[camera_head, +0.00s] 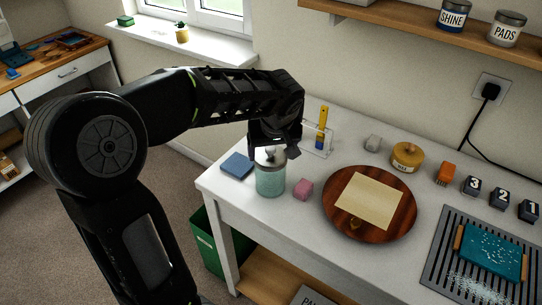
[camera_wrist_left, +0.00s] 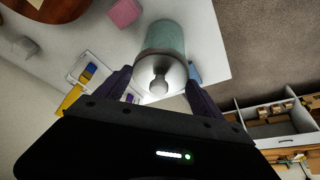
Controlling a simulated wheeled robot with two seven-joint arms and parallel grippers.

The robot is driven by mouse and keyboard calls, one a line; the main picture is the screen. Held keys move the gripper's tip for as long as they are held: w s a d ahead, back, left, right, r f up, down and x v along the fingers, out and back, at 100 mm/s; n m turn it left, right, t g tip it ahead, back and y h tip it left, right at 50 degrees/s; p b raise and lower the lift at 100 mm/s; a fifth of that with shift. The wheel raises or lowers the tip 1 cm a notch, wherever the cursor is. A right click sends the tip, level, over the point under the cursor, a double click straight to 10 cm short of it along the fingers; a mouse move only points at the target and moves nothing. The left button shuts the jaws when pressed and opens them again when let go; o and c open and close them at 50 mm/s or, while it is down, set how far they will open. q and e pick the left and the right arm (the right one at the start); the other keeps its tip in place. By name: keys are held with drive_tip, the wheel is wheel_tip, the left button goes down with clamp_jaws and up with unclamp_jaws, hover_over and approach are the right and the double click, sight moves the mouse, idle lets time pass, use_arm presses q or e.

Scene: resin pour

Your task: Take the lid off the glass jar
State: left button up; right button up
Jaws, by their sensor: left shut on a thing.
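The glass jar (camera_head: 270,182) stands upright near the left end of the white table, with pale teal contents. It also shows in the left wrist view (camera_wrist_left: 165,38). Its pale rounded lid (camera_head: 264,160), with a grey knob (camera_wrist_left: 157,82), sits at the jar's mouth; I see no clear gap between them. My left gripper (camera_head: 270,150) comes down from above, with one finger on each side of the lid, and is shut on it. The gripper partly hides the lid in the head view. My right gripper is not in view.
A blue sponge (camera_head: 237,165) lies left of the jar and a pink block (camera_head: 303,189) close on its right. A stand with a yellow-handled brush (camera_head: 321,128) is behind. A round wooden board (camera_head: 338,215) lies further right. The table's front-left edge is near.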

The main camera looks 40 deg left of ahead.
sight(271, 151)
use_arm(q)
wheel_tip(271, 151, up, 8)
drive_tip(key=shift+r+b, duration=0.15)
drive_tip(key=shift+b, duration=0.3)
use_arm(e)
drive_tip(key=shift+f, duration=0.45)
